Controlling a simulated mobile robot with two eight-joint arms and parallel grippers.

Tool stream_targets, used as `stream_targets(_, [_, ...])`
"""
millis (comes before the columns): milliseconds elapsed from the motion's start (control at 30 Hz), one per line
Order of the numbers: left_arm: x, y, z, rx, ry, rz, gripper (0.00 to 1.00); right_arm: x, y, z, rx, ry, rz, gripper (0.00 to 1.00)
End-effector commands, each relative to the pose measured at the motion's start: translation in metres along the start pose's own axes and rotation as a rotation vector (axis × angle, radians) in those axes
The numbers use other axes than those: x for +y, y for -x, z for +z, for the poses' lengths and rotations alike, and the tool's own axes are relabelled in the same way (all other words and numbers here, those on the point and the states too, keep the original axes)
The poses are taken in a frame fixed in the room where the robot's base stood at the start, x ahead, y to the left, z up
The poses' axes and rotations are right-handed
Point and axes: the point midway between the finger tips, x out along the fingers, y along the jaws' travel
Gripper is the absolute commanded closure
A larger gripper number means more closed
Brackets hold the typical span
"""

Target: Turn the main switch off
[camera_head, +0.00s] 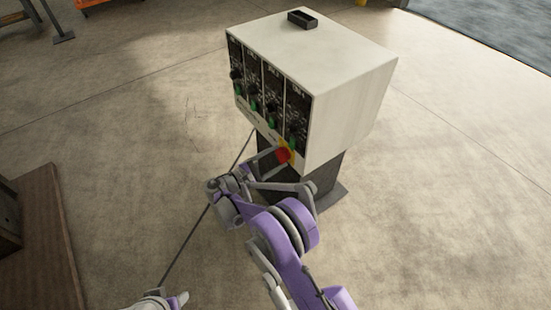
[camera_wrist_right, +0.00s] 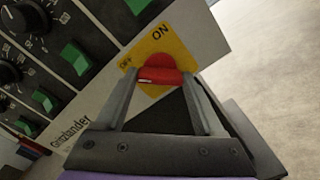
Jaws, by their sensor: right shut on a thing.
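The main switch is a red knob (camera_wrist_right: 158,75) on a yellow plate (camera_wrist_right: 156,44) marked ON and OFF, at the lower front corner of a white control box (camera_head: 345,95). The red knob also shows in the head view (camera_head: 283,155). My right gripper (camera_wrist_right: 161,80) is shut on the red knob, one finger at each end of it. Its fingers partly hide the lower part of the yellow plate. In the wrist view, OFF is at the plate's left and ON at its upper right. My left gripper's fingers are not in view.
The box's dark panel (camera_head: 264,92) carries black dials and green switches (camera_wrist_right: 75,57) close to the gripper. The box stands on a dark pedestal (camera_head: 327,180). A small black tray (camera_head: 302,19) lies on top. A brown wooden surface (camera_head: 40,245) is at the left; open floor lies between.

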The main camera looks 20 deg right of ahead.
Motion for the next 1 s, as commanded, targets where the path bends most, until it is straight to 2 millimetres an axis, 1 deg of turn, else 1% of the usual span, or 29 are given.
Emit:
stream_targets(100, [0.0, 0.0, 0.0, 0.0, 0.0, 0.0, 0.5, 0.0, 0.001, 0.0, 0.001, -0.001, -0.001, 0.86])
stream_targets(133, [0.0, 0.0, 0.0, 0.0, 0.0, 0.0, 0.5, 0.0, 0.001, 0.0, 0.001, -0.001, -0.001, 0.25])
stream_targets(267, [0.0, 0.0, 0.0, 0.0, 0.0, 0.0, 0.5, 0.0, 0.001, 0.0, 0.001, -0.001, 0.0, 0.01])
stream_targets(300, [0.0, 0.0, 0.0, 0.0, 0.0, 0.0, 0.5, 0.0, 0.001, 0.0, 0.001, -0.001, 0.0, 0.0])
stream_targets(500, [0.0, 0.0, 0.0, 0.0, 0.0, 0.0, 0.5, 0.0, 0.001, 0.0, 0.001, -0.001, 0.0, 0.0])
stream_targets(567, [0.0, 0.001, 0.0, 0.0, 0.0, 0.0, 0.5, 0.0, 0.004, 0.0, 0.001, -0.001, 0.0, 0.0])
stream_targets(633, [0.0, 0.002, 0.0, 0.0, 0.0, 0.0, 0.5, 0.001, 0.011, 0.0, 0.003, -0.001, 0.001, 0.0])
stream_targets(733, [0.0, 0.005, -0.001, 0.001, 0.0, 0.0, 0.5, 0.001, 0.027, 0.0, 0.003, -0.002, 0.002, 0.0])
stream_targets(1000, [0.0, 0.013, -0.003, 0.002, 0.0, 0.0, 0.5, 0.001, 0.081, 0.0, 0.004, -0.001, 0.002, 0.0])
